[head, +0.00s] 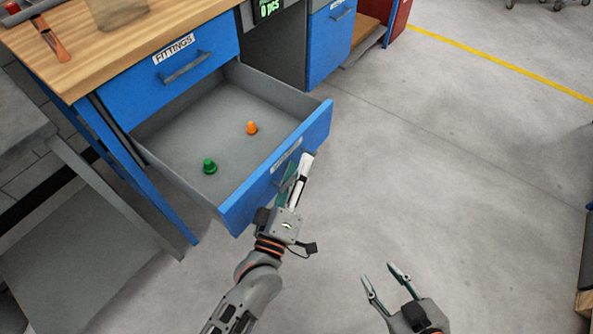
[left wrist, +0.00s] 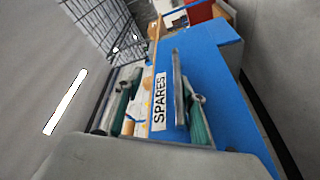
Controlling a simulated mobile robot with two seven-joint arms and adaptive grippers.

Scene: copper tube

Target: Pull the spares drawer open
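The spares drawer (head: 308,131) is blue-fronted and grey inside. It stands pulled well out below the shut fittings drawer (head: 205,52). Its SPARES label shows in the left wrist view (left wrist: 159,100). My left gripper (head: 297,172) is at the drawer's front face, near the label. In the left wrist view its fingers (left wrist: 157,63) are spread apart, one on each side of the label. My right gripper (head: 384,273) is open and empty over the floor.
Inside the drawer are a green part (head: 209,166) and an orange part (head: 252,128). A wooden worktop (head: 140,45) lies above. A grey table (head: 95,215) stands left of the drawer. The floor (head: 450,170) to the right is clear.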

